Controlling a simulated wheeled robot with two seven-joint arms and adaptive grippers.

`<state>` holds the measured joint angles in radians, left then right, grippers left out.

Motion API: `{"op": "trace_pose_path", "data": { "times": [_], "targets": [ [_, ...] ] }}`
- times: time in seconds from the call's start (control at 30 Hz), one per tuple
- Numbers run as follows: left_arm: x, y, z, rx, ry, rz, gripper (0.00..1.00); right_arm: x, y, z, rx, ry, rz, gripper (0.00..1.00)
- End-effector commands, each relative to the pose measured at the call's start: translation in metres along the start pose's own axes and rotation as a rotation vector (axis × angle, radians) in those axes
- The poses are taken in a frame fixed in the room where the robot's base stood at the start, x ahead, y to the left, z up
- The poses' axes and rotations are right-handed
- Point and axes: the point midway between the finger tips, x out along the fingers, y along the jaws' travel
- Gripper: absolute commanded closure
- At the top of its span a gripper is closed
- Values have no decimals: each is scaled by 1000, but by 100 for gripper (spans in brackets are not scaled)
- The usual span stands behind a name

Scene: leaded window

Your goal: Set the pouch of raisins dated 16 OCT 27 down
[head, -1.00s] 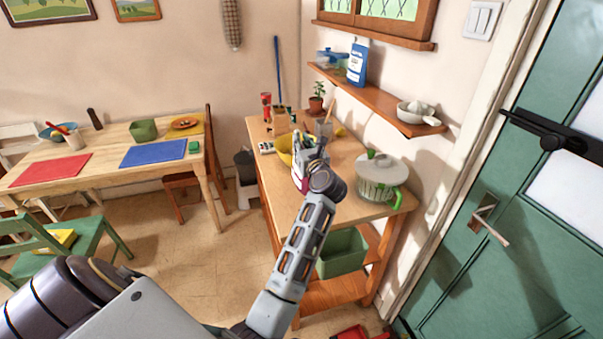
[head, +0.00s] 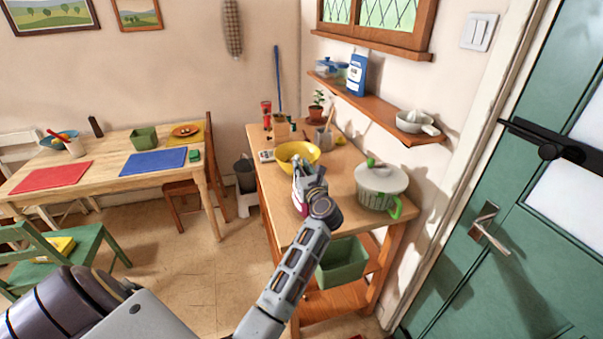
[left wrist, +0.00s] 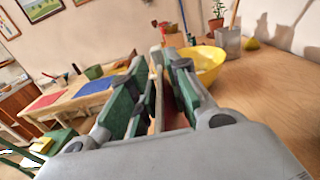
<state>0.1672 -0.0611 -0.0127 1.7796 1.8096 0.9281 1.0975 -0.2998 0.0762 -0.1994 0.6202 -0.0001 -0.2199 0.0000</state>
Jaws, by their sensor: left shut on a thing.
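My left gripper (head: 299,172) is shut on a pouch (head: 299,201), a magenta-and-white thing mostly hidden behind the fingers and wrist. The pouch is at the left side of the wooden worktop (head: 335,187), in front of the yellow bowl. I cannot tell whether its bottom touches the wood. Its date cannot be read. In the left wrist view, a narrow reddish strip of the pouch (left wrist: 171,112) shows between the fingers. My right gripper is not in view.
The yellow bowl (head: 305,151) stands just beyond the gripper. A white-lidded green pot (head: 381,185) stands to the right. A potted plant (head: 316,108) and a grey container (head: 324,139) are at the back. Bare wood lies between gripper and pot.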

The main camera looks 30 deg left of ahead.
Motion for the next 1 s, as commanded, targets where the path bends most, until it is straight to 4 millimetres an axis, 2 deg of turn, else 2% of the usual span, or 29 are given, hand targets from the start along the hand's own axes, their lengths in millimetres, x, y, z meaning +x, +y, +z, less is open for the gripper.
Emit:
{"op": "trace_pose_path", "data": {
  "times": [0.17,0.6,0.63,0.8,1.0],
  "targets": [
    [0,0,-12,0,-2,0,100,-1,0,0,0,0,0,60],
    [0,0,-16,-1,-2,0,100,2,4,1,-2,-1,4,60],
    [0,0,-17,0,0,0,80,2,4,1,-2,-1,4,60],
    [0,0,-16,0,-1,0,60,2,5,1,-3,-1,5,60],
    [0,0,-16,0,-1,0,60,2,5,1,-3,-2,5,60]
  ]
}}
